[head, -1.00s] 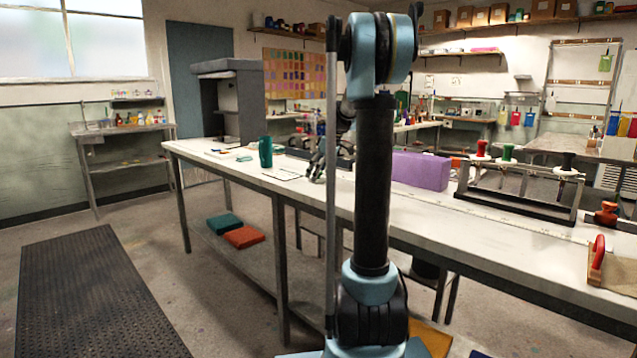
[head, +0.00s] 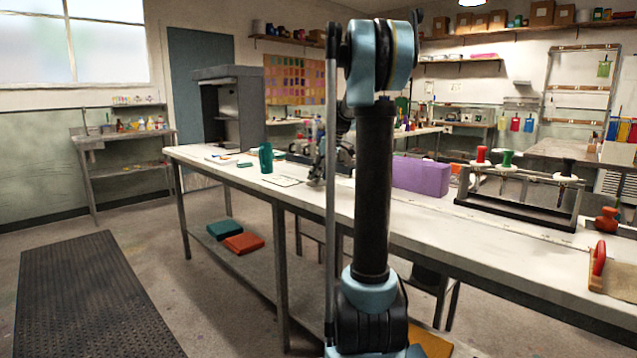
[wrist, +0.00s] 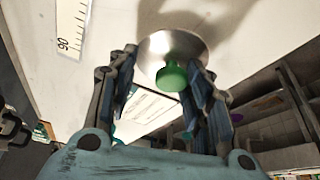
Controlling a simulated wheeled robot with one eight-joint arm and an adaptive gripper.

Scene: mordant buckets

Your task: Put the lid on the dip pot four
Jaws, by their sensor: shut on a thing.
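The lid, a shiny metal disc with a green knob (wrist: 172,76), is in the wrist view between the fingers of my gripper (wrist: 165,82). The gripper is shut on the lid at its knob. In the head view my gripper (head: 317,172) is small, over the bench near a white sheet, and partly hidden by my arm. A dark row of pots or a rack (head: 296,160) stands beside it, mostly hidden behind my arm. I cannot tell which pot is number four.
The long white bench (head: 235,172) carries a teal cup (head: 265,158), a purple block (head: 421,175) and a rack with red, green and black knobs (head: 515,200). A ruler (wrist: 72,28) lies on the bench. Floor left of the bench has a dark mat (head: 90,295).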

